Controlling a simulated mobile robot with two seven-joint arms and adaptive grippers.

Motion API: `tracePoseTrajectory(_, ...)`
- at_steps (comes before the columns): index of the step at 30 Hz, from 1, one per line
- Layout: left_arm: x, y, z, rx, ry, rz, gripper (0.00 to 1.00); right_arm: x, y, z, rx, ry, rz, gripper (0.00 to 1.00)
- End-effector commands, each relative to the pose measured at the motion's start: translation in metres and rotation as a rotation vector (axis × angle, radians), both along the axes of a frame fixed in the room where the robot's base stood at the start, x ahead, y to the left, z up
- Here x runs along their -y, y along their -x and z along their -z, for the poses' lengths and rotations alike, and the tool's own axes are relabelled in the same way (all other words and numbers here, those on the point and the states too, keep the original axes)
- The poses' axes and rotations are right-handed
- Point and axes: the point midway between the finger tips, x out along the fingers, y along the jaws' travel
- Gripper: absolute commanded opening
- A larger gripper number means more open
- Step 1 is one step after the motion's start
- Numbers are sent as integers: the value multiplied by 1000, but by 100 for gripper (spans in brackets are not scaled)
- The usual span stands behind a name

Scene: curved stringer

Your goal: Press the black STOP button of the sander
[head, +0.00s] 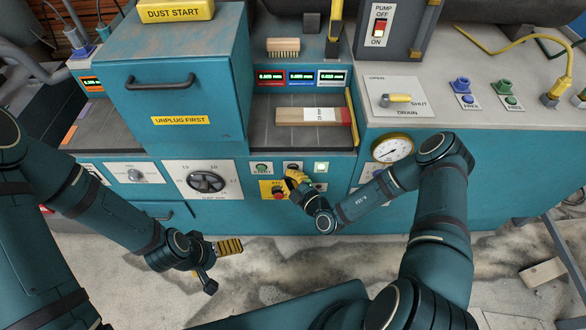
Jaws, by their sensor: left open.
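The sander's control panel (308,187) is on the teal front face. A green START button (262,168) sits at its upper left, and a dark button (293,166) is just right of it, its label covered. A red button (278,191) on a yellow plate is below START. My left gripper (230,246) is open and empty, low in front of the machine.
A round dial (206,182) is left of the panel and a pressure gauge (393,149) is right. A wooden piece (308,116) lies on the sander bed above. A teal cabinet (178,80) juts out at upper left. A block (542,271) lies on the floor at right.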

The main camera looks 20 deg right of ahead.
Motion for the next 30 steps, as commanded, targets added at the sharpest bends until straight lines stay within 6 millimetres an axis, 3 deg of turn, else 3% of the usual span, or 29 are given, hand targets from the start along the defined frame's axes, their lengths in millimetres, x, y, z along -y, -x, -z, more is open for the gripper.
tracePoseTrajectory(23, 0, 0, 0, 0, 0, 0, 100, 2, -6, 0, 1, 0, 1, 0)
tracePoseTrajectory(30, 0, 0, -4, 0, 0, 0, 100, 0, 1, -1, -1, -1, 1, 0)
